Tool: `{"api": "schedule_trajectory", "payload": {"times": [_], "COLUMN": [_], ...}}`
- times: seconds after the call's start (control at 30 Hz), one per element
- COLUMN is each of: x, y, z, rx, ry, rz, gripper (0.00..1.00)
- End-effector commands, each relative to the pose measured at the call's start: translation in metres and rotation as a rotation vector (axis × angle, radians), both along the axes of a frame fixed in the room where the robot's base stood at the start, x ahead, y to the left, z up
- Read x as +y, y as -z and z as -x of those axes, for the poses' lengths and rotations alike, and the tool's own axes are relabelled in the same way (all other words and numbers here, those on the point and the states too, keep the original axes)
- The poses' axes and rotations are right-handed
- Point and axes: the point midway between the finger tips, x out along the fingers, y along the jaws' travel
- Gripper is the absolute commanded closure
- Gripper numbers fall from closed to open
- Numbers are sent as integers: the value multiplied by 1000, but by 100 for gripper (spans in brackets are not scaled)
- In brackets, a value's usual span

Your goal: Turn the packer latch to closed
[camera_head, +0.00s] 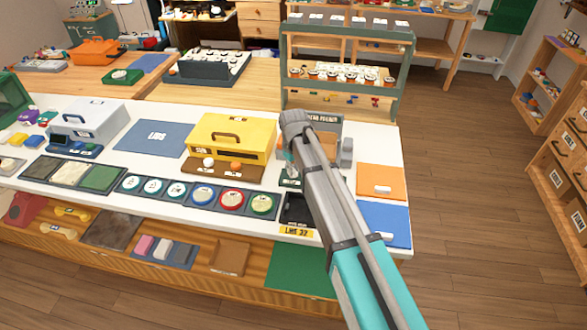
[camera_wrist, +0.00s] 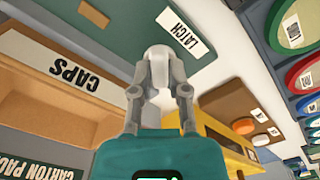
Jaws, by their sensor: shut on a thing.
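The carton packer is a dark-framed station whose sign (camera_head: 322,118) shows in the head view, with my arm across its front. In the wrist view its name label (camera_wrist: 30,160) is at lower left. A white LATCH label (camera_wrist: 181,31) lies on the grey-green surface. My gripper (camera_wrist: 158,75) is shut on a pale rounded piece, the packer latch (camera_wrist: 158,50), just left of that label. The fingers hide much of the latch, so its exact angle cannot be told.
A CAPS tray (camera_wrist: 65,78) lies left of my gripper in the wrist view. In the head view a yellow box (camera_head: 230,138) stands left of the packer, with round dials (camera_head: 197,192) in front. Orange (camera_head: 380,182) and blue (camera_head: 384,223) mats lie to the right.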

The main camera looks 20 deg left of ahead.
Motion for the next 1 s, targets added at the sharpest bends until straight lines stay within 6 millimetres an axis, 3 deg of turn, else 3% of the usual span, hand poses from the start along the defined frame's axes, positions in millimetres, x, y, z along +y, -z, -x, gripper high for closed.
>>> {"api": "schedule_trajectory", "payload": {"times": [0.57,1.0], "x": [0,0], "y": [0,0], "z": [0,0], "rx": [0,0], "ry": [69,380], "rz": [0,0], "gripper": [100,100]}}
